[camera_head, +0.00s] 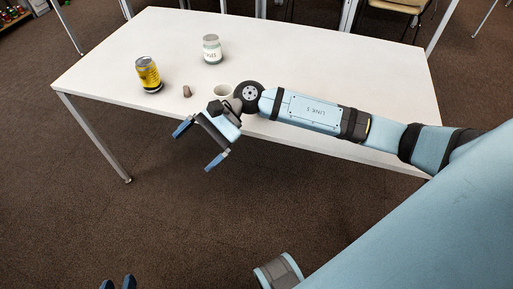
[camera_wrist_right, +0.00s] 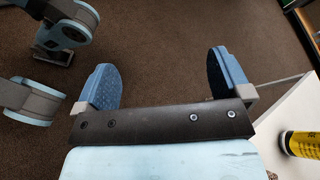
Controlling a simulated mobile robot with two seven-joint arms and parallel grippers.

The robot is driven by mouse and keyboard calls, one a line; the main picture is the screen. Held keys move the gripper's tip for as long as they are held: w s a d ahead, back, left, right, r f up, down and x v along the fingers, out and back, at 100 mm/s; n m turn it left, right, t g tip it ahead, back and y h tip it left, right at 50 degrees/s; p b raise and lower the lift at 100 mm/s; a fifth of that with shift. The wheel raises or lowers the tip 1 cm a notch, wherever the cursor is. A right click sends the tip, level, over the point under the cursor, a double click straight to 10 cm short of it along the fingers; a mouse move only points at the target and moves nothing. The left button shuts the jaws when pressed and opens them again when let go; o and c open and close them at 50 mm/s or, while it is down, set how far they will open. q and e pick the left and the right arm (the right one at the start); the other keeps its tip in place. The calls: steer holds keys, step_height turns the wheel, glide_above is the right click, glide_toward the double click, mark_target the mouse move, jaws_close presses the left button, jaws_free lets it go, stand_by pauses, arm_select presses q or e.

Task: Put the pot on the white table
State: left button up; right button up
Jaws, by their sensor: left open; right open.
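The white table (camera_head: 330,60) fills the upper middle of the head view. I cannot make out a pot for certain; a small whitish round vessel (camera_head: 222,89) on the table is partly hidden by my right arm. My right gripper (camera_head: 199,145) is open and empty, beyond the table's near edge and above the floor. In the right wrist view its two blue fingers (camera_wrist_right: 163,80) are wide apart with only carpet between them.
A yellow can (camera_head: 149,75), a white-labelled jar (camera_head: 212,49) and a small brown object (camera_head: 187,91) stand on the table's left half. The table's left end and far right look clear. Chairs (camera_head: 398,6) stand behind it.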

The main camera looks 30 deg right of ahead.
steer(key=s+a+r+m+t+y, duration=0.25)
steer(key=m+t, duration=0.25)
steer(key=m, duration=0.5)
steer(key=s+a+r+m+t+y, duration=0.1)
steer(key=m+t+y, duration=0.3)
steer(key=m, duration=0.5)
steer(key=s+d+f+n+t+h, duration=0.1)
steer(key=s+d+f+n+h, duration=0.2)
steer(key=n, duration=0.7)
steer(key=s+d+f+n+t+h, duration=0.2)
steer(key=f+n+h, duration=0.5)
steer(key=n, duration=0.4)
steer(key=s+d+f+n+t+h, duration=0.1)
steer(key=s+d+f+n+h, duration=0.3)
steer(key=n, duration=0.7)
step_height(320, 180, down, 3)
steer(key=shift+s+d+f+h, duration=0.2)
steer(key=shift+s+d+h, duration=0.2)
steer(key=shift+s+h, duration=0.65)
steer(key=shift+r, duration=0.1)
